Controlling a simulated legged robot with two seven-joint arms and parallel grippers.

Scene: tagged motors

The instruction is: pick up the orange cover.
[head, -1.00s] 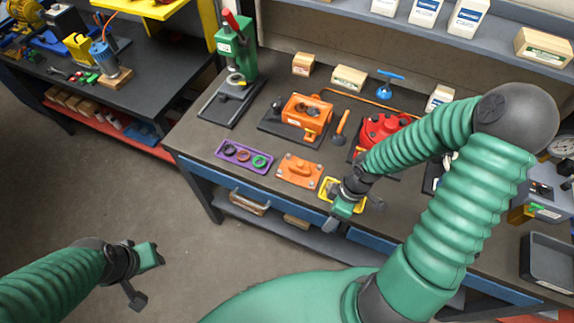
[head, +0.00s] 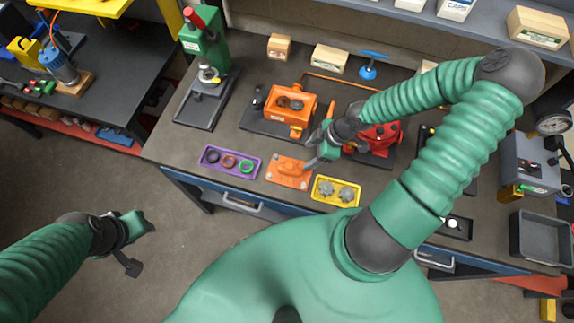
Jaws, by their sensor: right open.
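The orange cover (head: 288,171) is a flat plate with a raised middle. It lies on the bench between the purple tray and the yellow tray. My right gripper (head: 317,151) is open over the cover's upper right side, its fingers pointing down and left. One fingertip appears close to the cover's right edge; I cannot tell if it touches. The gripper hides a little of that side. My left gripper (head: 138,240) is low at the left, away from the bench, and its jaw opening is unclear.
A purple tray (head: 204,163) with rings lies left of the cover, a yellow tray (head: 319,196) with gears to its right. Behind stand an orange housing (head: 279,99) and a red housing (head: 381,137). A green press (head: 199,40) stands at the back left.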

